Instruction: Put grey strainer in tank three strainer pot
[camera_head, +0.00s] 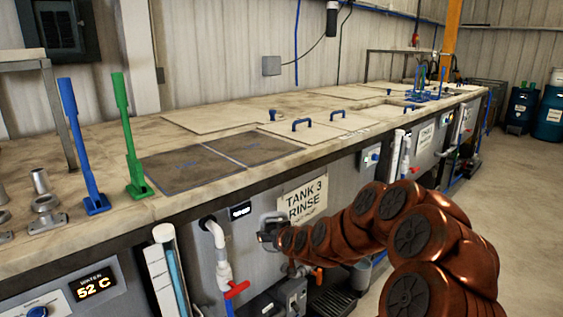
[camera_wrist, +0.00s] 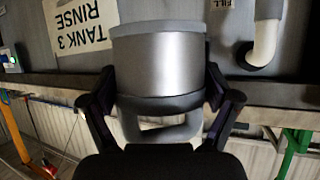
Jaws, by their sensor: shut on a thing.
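A grey metal cylinder with a rounded handle (camera_wrist: 155,65), which looks like the grey strainer, is between the fingers of my gripper (camera_wrist: 160,98) in the wrist view. The fingers are shut on it, one at each side. In the head view my gripper (camera_head: 268,236) is in front of the tank's front panel, just left of and below the "TANK 3 RINSE" sign (camera_head: 302,200). The strainer is small and mostly hidden there. A grey fitting (camera_head: 290,297) sits low on the panel below my gripper; I cannot tell whether it is the strainer pot.
A white pipe with a red valve handle (camera_head: 236,289) stands left of my gripper. The bench top (camera_head: 180,208) overhangs the panel and carries dark lids (camera_head: 195,168), a blue post (camera_head: 82,145) and a green post (camera_head: 128,135). The floor (camera_head: 520,200) at the right is clear.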

